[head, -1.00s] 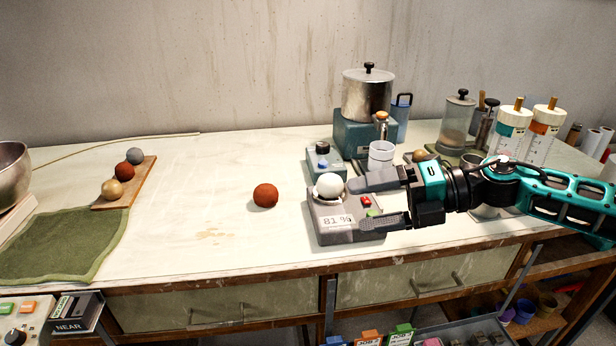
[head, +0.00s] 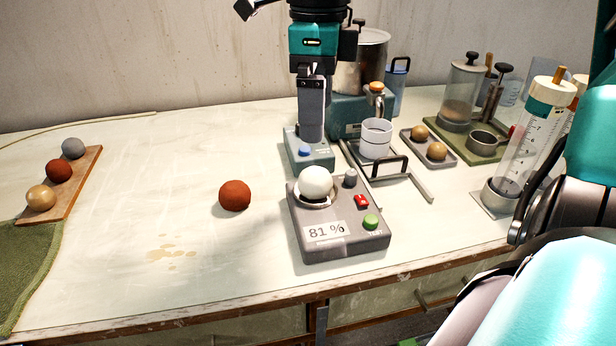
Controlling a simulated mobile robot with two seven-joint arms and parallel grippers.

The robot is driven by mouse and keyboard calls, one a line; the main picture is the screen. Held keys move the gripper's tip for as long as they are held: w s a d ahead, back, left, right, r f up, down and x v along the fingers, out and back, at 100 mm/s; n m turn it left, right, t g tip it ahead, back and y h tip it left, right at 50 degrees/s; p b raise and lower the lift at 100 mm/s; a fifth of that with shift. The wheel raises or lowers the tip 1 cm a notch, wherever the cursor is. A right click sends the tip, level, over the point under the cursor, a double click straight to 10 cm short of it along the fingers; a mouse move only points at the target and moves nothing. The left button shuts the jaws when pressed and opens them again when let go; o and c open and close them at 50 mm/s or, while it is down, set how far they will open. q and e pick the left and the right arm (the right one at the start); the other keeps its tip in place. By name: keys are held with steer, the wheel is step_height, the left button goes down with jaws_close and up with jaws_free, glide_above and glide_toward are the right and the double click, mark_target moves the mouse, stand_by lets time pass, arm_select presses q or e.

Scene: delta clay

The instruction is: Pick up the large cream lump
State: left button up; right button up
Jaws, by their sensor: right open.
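The large cream lump (head: 316,182) is a pale round ball. It sits in the round seat on top of a grey tester (head: 338,240) whose display reads 81 %. My right gripper (head: 311,128) points straight down, its fingertip just above the lump in the picture and apart from it. It is open and empty, seen edge-on, so one finger hides most of the other. How far it stands behind or above the lump is hard to tell. My left gripper is not in view.
A red-brown ball (head: 235,195) lies on the bench left of the tester. A blue-buttoned box (head: 305,158) and a white cup (head: 376,138) on a metal stand are close behind. A tray (head: 448,158) holds small tan balls.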

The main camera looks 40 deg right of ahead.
mark_target(315, 171)
step_height(315, 171, down, 11)
steer(key=shift+f+b, duration=0.2)
steer(key=shift+b, duration=0.25)
steer(key=shift+r, duration=0.1)
steer(key=c, duration=1.3)
